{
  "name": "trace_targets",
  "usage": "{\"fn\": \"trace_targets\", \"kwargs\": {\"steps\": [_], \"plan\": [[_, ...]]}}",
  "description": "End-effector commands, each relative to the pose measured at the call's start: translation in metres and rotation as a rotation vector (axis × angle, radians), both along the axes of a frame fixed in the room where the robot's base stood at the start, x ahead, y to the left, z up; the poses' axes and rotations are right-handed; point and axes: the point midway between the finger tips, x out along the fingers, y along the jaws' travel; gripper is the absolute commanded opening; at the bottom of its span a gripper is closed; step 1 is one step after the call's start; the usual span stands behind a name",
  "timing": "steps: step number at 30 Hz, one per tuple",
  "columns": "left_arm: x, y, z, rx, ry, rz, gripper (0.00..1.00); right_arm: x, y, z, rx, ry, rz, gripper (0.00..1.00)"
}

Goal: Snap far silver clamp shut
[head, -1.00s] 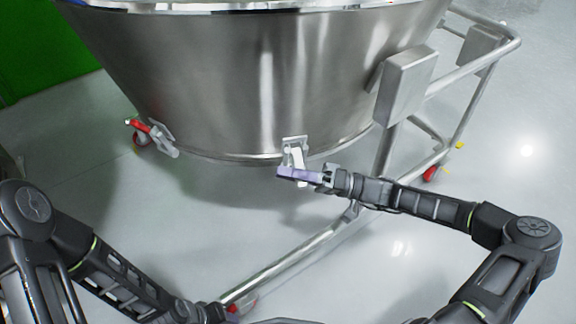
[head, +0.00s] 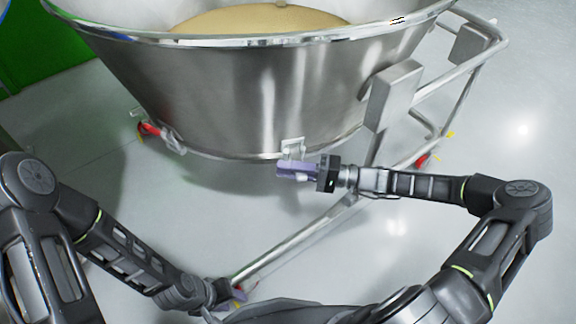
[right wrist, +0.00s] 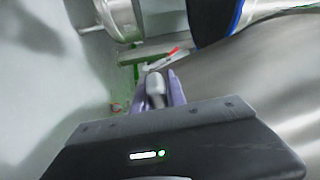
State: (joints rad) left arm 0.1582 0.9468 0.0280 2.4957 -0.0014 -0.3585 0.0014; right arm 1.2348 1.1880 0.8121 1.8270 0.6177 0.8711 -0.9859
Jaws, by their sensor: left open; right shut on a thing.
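A silver clamp (head: 293,145) sits on the lower rim of the steel bowl (head: 230,100), right of the middle in the head view. My right gripper (head: 285,170) is just below it, with its purple fingers shut on the clamp's silver lever. The lever (right wrist: 155,90) shows between the fingers in the right wrist view; the fingers hide most of it in the head view. A second silver clamp (head: 173,141) sits on the rim further left, away from both grippers. My left gripper (head: 236,297) is open and low, near the bottom edge, apart from both clamps.
The bowl holds tan powder (head: 258,20). A tubular steel frame (head: 300,237) runs under the bowl and up its right side, carrying a grey box (head: 393,95). A red caster part (head: 149,129) shows at the left. The floor on the left and right is clear.

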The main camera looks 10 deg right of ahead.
Motion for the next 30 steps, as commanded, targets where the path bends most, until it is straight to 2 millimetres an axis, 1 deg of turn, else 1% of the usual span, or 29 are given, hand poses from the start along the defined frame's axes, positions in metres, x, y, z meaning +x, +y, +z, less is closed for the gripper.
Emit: {"fn": "trace_targets", "kwargs": {"steps": [6,7,15,24,26,30], "plan": [[0.0,0.0,0.0,0.0,-0.001,0.001,0.41,0.0,0.0,0.0,-0.001,0.0,-0.001,0.0],[0.0,0.0,0.0,0.0,-0.001,0.001,0.41,0.0,0.0,0.0,-0.001,0.0,-0.001,0.17],[0.0,0.0,0.0,0.0,-0.001,0.001,0.41,0.0,0.0,0.0,0.0,-0.001,0.0,0.38],[0.0,0.0,0.0,0.0,-0.001,0.001,0.41,-0.001,-0.002,0.0,0.0,-0.001,-0.001,0.38],[0.0,0.0,0.001,0.0,-0.001,0.001,0.41,-0.002,-0.006,0.0,0.0,-0.001,-0.001,0.38],[0.0,0.0,0.003,0.0,-0.001,0.001,0.41,-0.008,-0.022,-0.001,-0.002,0.0,-0.002,0.38]]}}
